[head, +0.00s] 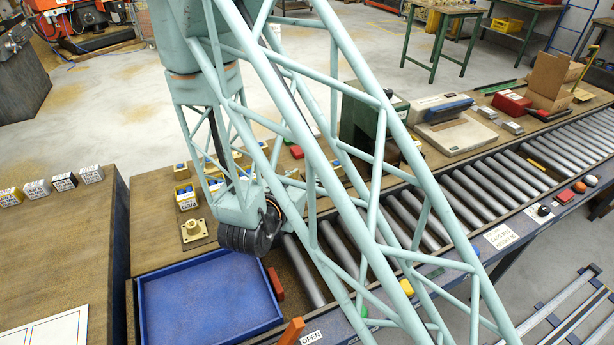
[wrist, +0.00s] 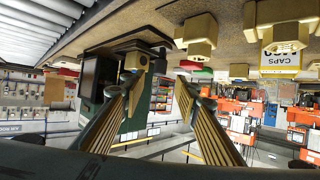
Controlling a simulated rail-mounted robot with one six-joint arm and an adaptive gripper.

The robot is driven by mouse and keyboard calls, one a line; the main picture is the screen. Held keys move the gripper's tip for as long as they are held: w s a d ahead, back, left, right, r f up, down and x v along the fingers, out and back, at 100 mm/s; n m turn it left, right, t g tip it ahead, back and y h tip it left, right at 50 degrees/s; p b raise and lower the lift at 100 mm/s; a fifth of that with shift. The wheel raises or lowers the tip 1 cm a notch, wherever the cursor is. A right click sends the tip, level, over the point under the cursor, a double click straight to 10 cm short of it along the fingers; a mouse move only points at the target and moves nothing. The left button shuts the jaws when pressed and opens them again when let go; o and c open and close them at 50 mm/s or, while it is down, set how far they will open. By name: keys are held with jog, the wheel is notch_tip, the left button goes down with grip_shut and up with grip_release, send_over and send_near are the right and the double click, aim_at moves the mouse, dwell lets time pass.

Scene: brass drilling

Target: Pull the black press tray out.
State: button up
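A dark green press (head: 360,122) stands at the back edge of the roller conveyor, partly behind my arm's lattice. It also shows upside down in the wrist view (wrist: 98,75), left of centre. I cannot clearly make out the black tray on it. My gripper (wrist: 162,98) is open, its two ribbed fingers spread wide with nothing between them. In the head view only its dark wrist end shows, above the back right corner of a blue tray; the fingertips are hidden. The left finger overlaps the press in the wrist view, but I see no contact.
The blue tray (head: 205,302) is empty. A brass flanged part (head: 194,231) sits behind it, near a small yellow bin (head: 187,200). The roller conveyor (head: 480,190) runs to the right. A red block (head: 275,283) lies beside the blue tray. A beige case (head: 455,133) stands right of the press.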

jog(key=shift+v, duration=1.9)
jog(key=shift+w, duration=0.1)
